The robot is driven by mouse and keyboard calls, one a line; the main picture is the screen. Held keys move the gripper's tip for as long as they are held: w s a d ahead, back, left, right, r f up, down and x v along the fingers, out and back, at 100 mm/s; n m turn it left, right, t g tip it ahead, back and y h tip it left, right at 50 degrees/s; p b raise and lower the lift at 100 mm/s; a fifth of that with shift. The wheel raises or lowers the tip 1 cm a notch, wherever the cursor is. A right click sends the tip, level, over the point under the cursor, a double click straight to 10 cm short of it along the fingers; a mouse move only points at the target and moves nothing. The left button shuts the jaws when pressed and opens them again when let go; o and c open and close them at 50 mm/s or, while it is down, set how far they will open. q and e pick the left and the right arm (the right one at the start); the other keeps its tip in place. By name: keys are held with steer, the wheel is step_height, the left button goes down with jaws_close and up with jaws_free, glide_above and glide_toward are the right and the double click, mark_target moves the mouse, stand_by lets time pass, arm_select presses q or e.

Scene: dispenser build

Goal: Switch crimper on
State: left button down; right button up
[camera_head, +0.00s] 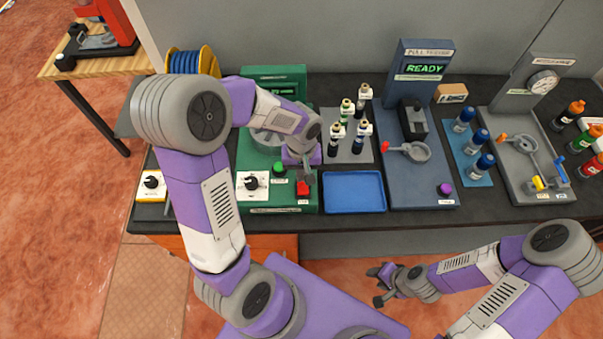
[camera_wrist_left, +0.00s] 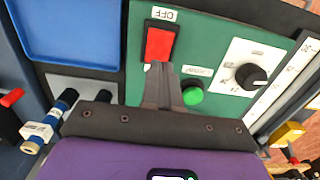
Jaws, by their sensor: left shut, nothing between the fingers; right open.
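The green crimper (camera_head: 243,205) stands on the dark bench, partly hidden behind my left arm. Its red switch (camera_head: 303,188) is at the front right of its base. In the left wrist view the red switch (camera_wrist_left: 160,44) has a label reading OFF (camera_wrist_left: 163,14) beside it. My left gripper (camera_head: 306,177) is shut and empty, pointing down at the switch. In the left wrist view the fingertips (camera_wrist_left: 161,66) overlap the near edge of the switch; I cannot tell whether they touch. My right gripper (camera_head: 379,286) is open and empty, low in front of the bench.
A green button (camera_wrist_left: 193,95) and a black dial (camera_wrist_left: 251,76) sit beside the switch. A blue tray (camera_head: 355,192) lies right of the crimper, with several bottles (camera_head: 348,132) behind it. A blue-grey machine reading READY (camera_head: 425,68) stands further right.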

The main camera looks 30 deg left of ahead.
arm_select(q)
step_height(320, 180, up, 12)
steer(key=w+a+p, duration=0.1)
steer(key=w, duration=0.1)
steer(key=shift+f+p, duration=0.25)
steer(key=shift+p, duration=0.15)
arm_select(e)
step_height(320, 180, up, 3)
steer(key=shift+f, duration=0.2)
arm_select(q)
steer(key=shift+s, duration=0.1)
